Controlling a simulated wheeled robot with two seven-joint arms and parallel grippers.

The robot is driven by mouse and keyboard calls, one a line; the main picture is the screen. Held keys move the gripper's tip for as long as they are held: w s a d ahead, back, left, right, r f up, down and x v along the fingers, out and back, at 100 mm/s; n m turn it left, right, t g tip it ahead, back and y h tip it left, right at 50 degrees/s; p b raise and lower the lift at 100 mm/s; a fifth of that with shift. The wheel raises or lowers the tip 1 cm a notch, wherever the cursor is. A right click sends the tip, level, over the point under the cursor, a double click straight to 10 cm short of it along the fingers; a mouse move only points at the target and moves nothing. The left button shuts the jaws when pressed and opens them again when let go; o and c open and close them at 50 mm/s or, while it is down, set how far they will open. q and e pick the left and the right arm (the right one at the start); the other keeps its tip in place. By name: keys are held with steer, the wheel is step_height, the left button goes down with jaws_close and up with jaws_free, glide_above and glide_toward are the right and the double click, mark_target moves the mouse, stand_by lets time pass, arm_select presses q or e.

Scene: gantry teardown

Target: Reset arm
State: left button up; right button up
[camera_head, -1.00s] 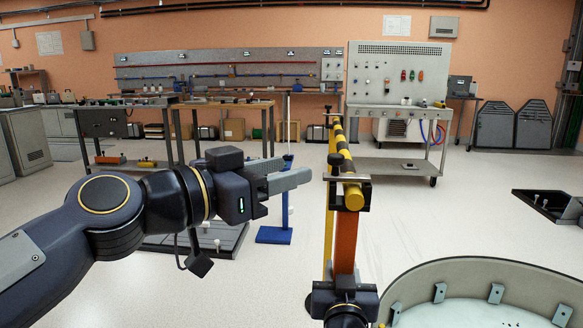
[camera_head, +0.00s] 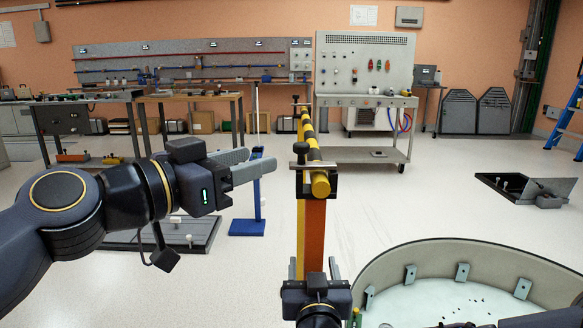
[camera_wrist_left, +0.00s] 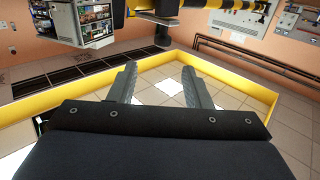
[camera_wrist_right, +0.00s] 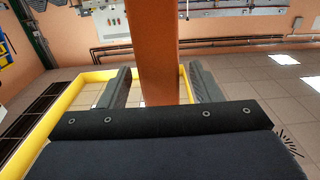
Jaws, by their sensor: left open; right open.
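My left gripper (camera_head: 243,166) is open and empty, held out at mid-height left of the striped bar. Its two fingers (camera_wrist_left: 160,85) are apart in the left wrist view. My right gripper (camera_head: 315,268) is low in front of the orange upright (camera_head: 315,235). In the right wrist view the upright (camera_wrist_right: 157,50) shows between the spread fingers (camera_wrist_right: 157,88); I cannot tell whether it is between them or beyond. A yellow-and-black striped bar (camera_head: 309,140) lies on top of the upright, running away from me, with dark clamp knobs along it.
A round cream-walled tub (camera_head: 440,258) with small dark bits stands at the lower right. A blue stand (camera_head: 247,227) and a dark floor plate (camera_head: 190,235) are left. A wheeled panel cart (camera_head: 365,100) and benches stand behind. Floor between is open.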

steer(key=s, duration=0.9)
arm_select(q)
steer(key=s+a+f+n+g+y, duration=0.25)
steer(key=s+a+f, duration=0.3)
steer(key=f, duration=0.65)
steer(key=s+a+f+n+g+y, duration=0.2)
steer(key=s+a+f+n+y, duration=0.15)
steer(key=s+f, duration=0.6)
steer(key=s+a+f+n+g+y, duration=0.3)
steer(key=a+f+n, duration=0.15)
steer(key=f, duration=0.95)
arm_select(e)
steer(key=s+d+f+m+g+y+p, duration=0.1)
steer(key=s+d+f+g+y, duration=0.1)
steer(key=s+d+f+g, duration=0.5)
steer(key=s+d+f+m+g+y+p, duration=0.15)
steer(key=s+d+f+g, duration=0.3)
steer(key=s+d, duration=0.6)
arm_select(q)
step_height(320, 180, up, 36)
steer(key=p, duration=3.4)
steer(key=shift+s+a+f, duration=0.15)
steer(key=shift+s+a, duration=0.15)
steer(key=shift+s, duration=0.15)
arm_select(e)
step_height(320, 180, up, 36)
steer(key=shift+a+n+g, duration=0.45)
steer(key=shift+f, duration=0.1)
